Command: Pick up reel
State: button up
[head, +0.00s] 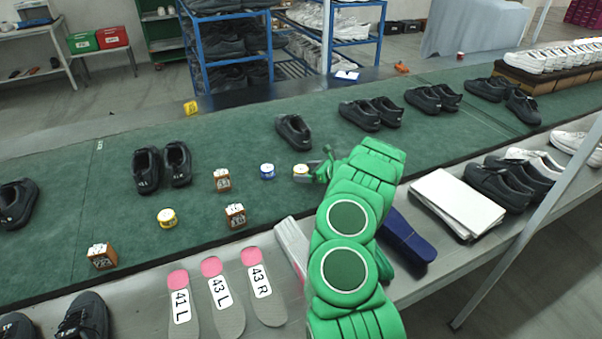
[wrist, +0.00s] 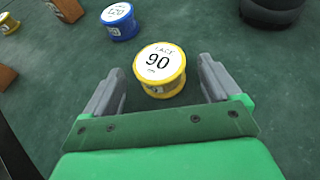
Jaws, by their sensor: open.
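A yellow reel (wrist: 160,68) with a white top reading "LACE 90 cm" stands upright on the green mat. My gripper (wrist: 158,85) is open, with one grey finger on each side of the near part of this reel. The same reel (head: 300,170) shows in the head view at the tip of my gripper (head: 314,170). A blue reel (wrist: 119,21) stands just beyond it to the left; it also shows in the head view (head: 267,171). Another yellow reel (head: 167,217) stands farther left, near the mat's front edge.
A dark shoe (head: 293,131) stands beyond my gripper. Labelled insoles (head: 222,293) lie on the grey front ledge.

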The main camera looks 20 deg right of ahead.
jog(key=shift+x, duration=1.25)
jog(key=c, duration=1.1)
